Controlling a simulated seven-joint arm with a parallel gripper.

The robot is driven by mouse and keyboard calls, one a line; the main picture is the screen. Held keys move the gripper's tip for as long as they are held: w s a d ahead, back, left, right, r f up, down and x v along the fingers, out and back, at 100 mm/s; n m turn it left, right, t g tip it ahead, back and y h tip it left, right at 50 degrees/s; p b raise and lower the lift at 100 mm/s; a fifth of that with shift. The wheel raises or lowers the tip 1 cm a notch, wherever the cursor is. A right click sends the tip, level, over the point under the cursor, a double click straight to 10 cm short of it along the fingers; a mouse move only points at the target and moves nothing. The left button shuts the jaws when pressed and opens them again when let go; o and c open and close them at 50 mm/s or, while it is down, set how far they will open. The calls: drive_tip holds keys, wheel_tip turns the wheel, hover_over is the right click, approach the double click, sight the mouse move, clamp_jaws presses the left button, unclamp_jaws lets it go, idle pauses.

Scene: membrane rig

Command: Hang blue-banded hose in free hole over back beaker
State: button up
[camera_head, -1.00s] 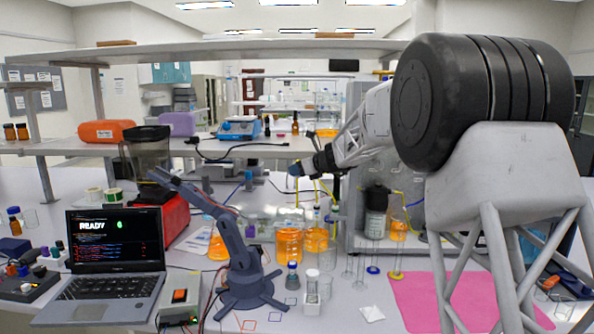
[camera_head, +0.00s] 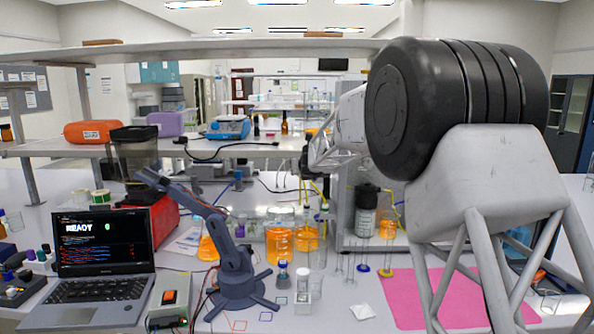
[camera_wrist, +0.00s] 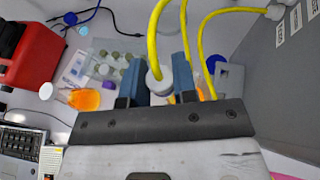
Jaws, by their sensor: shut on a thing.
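My gripper (camera_wrist: 160,72) is shut on a yellow hose (camera_wrist: 155,38) in the wrist view. A pale collar shows on the hose between the fingers. I cannot make out a blue band on it. A second yellow hose (camera_wrist: 203,45) curves down just right of the fingers. In the head view, my arm reaches to the rig's left side, and the fingertips are hard to see there. Orange-filled beakers (camera_head: 278,244) stand below, with another orange beaker (camera_head: 306,238) beside it. The holes and the hose's lower end are hidden or too small to tell.
The rig's grey panel (camera_wrist: 285,85) stands close on the right in the wrist view. A dark-capped bottle (camera_head: 366,212) and another orange vessel (camera_head: 388,226) stand by it. A small blue desktop arm (camera_head: 235,265), a laptop (camera_head: 103,260) and a red device (camera_head: 155,225) are to the left.

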drive_tip(key=shift+w+d+m+h, duration=0.1)
drive_tip(key=shift+d+m+h, duration=0.2)
drive_tip(key=shift+h, duration=0.1)
drive_tip(key=shift+w+d+r+m+h, duration=0.1)
drive_tip(key=shift+w+d+m+h, duration=0.05)
drive_tip(key=shift+d+m+h, duration=0.3)
drive_tip(key=shift+d+r+m+t+h, duration=0.15)
drive_tip(key=shift+d+m+t+h, duration=0.15)
drive_tip(key=shift+d+m+h, duration=0.35)
idle(0.8)
drive_tip(key=shift+a+f, duration=0.15)
drive_tip(key=shift+f, duration=2.95)
idle(2.6)
